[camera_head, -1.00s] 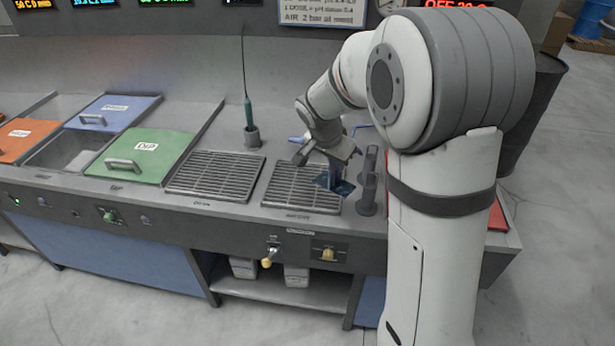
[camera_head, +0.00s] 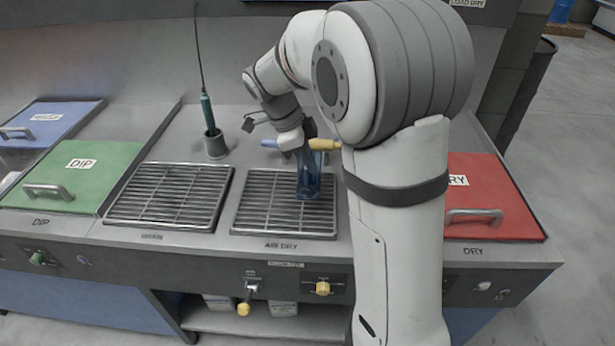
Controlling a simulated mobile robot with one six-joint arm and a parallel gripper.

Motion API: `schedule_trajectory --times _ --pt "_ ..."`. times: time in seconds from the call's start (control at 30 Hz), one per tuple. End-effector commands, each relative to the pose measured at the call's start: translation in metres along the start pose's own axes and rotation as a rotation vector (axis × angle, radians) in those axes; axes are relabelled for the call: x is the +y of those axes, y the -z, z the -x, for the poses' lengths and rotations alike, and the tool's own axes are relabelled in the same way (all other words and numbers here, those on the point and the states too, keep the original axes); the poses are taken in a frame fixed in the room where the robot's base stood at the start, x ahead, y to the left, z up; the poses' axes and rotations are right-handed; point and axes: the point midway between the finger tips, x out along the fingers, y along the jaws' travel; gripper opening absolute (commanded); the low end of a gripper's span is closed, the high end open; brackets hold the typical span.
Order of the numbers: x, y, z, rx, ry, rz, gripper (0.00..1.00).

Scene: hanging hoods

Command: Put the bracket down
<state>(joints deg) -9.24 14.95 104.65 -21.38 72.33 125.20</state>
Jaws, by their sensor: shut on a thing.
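The bracket (camera_head: 309,182) is a dark blue, upright piece over the right part of the AIR DRY grate (camera_head: 262,208). My gripper (camera_head: 308,150) is above the grate and shut on the bracket's upper end. My arm comes in from the right and partly hides the gripper, so the jaws show poorly. The bracket's lower end appears at the level of the slats; whether it touches them I cannot tell.
A blue handle (camera_head: 269,143) and a yellow one (camera_head: 324,144) show beside my gripper. A second grate (camera_head: 168,195), a green DIP lid (camera_head: 85,165) and a green-handled tool in a cup (camera_head: 215,146) are to the left. A red DRY lid (camera_head: 490,205) is right.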

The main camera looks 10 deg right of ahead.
Motion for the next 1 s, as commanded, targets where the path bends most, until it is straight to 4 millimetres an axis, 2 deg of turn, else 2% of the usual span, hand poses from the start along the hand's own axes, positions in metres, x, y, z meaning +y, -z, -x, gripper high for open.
schedule_trajectory --times 0.4,0.77,0.8,1.0 --pt "-0.002 -0.013 -0.042 -0.001 -0.003 -0.008 0.0" --pt "-0.002 -0.015 -0.047 -0.002 -0.001 -0.009 0.0" --pt "-0.002 -0.015 -0.046 -0.002 -0.002 -0.009 0.09" --pt "-0.002 -0.014 -0.046 -0.001 -0.003 -0.009 0.25"
